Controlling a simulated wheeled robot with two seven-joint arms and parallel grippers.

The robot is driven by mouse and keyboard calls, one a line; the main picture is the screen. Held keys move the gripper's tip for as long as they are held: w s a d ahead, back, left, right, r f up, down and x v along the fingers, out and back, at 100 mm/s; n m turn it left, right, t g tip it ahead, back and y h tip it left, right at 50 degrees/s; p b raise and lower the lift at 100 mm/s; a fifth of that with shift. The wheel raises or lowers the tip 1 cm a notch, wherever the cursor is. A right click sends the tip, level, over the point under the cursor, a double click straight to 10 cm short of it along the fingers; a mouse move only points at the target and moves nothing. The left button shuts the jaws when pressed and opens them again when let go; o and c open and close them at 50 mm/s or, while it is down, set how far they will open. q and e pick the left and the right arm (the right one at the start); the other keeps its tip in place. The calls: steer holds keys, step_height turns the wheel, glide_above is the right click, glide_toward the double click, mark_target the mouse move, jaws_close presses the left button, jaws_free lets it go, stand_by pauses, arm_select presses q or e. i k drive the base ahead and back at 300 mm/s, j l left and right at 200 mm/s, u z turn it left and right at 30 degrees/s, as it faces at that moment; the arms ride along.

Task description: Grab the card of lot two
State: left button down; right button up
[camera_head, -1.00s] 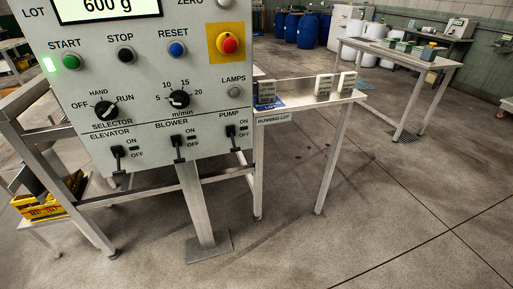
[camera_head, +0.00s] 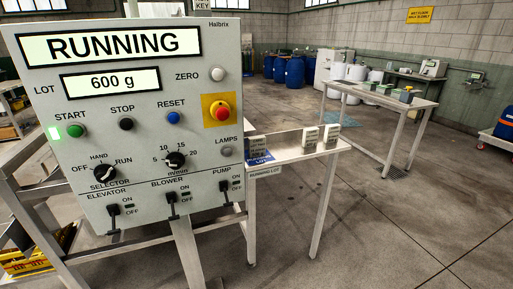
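Three small grey-white cards stand upright on a narrow metal side table right of the control panel. The left card (camera_head: 257,146) stands by a blue plate (camera_head: 261,158) and is partly hidden by the panel's edge. The middle card (camera_head: 309,138) and the right card (camera_head: 331,134) stand close together, apart from it, near the table's right end. The lettering on the cards is too small to tell for sure which is lot two. Neither of my grippers is in view.
The control panel (camera_head: 130,70) fills the left, its display reading RUNNING and 600 g. The side table (camera_head: 290,150) carries a RUNNING LOT label. A farther metal table (camera_head: 385,98) holds several small items. Blue barrels (camera_head: 294,70) stand behind.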

mark_target(258, 145)
steer(key=i+l+u, duration=0.1)
steer(key=l, duration=0.25)
steer(key=i+l, duration=0.35)
steer(key=i+l+u, duration=0.15)
steer(key=l, duration=0.25)
steer(key=i+l+u, duration=0.1)
steer(key=i+l, duration=0.15)
steer(key=l, duration=0.15)
steer(key=i+l, duration=0.15)
steer(key=l, duration=0.25)
steer(key=u, duration=0.05)
